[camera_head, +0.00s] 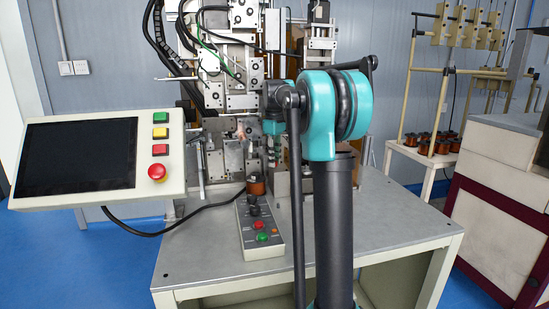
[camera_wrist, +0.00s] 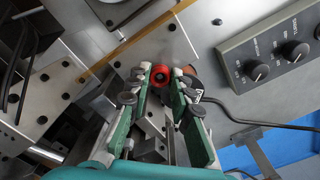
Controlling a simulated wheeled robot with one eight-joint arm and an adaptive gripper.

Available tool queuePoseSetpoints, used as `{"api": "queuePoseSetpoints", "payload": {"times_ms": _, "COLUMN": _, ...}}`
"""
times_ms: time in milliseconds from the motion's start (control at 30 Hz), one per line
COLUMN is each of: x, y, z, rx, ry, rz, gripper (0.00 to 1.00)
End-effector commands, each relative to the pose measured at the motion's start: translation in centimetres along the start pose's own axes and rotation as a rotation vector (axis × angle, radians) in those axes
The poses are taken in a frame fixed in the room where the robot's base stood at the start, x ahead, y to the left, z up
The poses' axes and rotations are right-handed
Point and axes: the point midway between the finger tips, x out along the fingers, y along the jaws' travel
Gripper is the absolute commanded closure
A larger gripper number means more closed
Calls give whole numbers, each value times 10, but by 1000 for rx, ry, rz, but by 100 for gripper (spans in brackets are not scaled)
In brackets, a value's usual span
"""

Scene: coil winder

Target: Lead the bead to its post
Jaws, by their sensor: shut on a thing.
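My gripper (camera_wrist: 160,84) shows in the wrist view with its green fingers and dark pads closed on either side of a round red bead (camera_wrist: 160,72). The bead is held at the fingertips and has a dark centre. In the head view my gripper is mostly hidden behind my own arm in front of the winder, and I cannot make out the bead there. I cannot tell which part of the machine is the bead's post.
A button box (camera_head: 258,226) stands on the grey table (camera_head: 372,220), below a copper spool (camera_head: 255,186). The winder's plates (camera_head: 237,75) rise behind. A screen panel (camera_head: 85,155) is at left. In the wrist view a tan strip (camera_wrist: 130,43) crosses beyond the bead, and the control box (camera_wrist: 275,50) is at right.

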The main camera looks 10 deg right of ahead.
Motion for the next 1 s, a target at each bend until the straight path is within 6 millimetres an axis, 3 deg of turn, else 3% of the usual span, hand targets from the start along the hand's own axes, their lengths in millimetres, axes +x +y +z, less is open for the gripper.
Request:
{"api": "queuePoseSetpoints", "payload": {"times_ms": 200, "x": 6, "y": 0, "z": 0, "rx": 0, "ry": 0, "rz": 0, "gripper": 88}}
{"api": "queuePoseSetpoints", "payload": {"times_ms": 233, "x": 5, "y": 0, "z": 0, "rx": 0, "ry": 0, "rz": 0, "gripper": 76}}
{"api": "queuePoseSetpoints", "payload": {"times_ms": 400, "x": 5, "y": 0, "z": 0, "rx": 0, "ry": 0, "rz": 0, "gripper": 55}}
{"api": "queuePoseSetpoints", "payload": {"times_ms": 767, "x": 1, "y": 0, "z": 0, "rx": 0, "ry": 0, "rz": 0, "gripper": 55}}
{"api": "queuePoseSetpoints", "payload": {"times_ms": 1000, "x": -35, "y": 0, "z": 0, "rx": 0, "ry": 0, "rz": 0, "gripper": 55}}
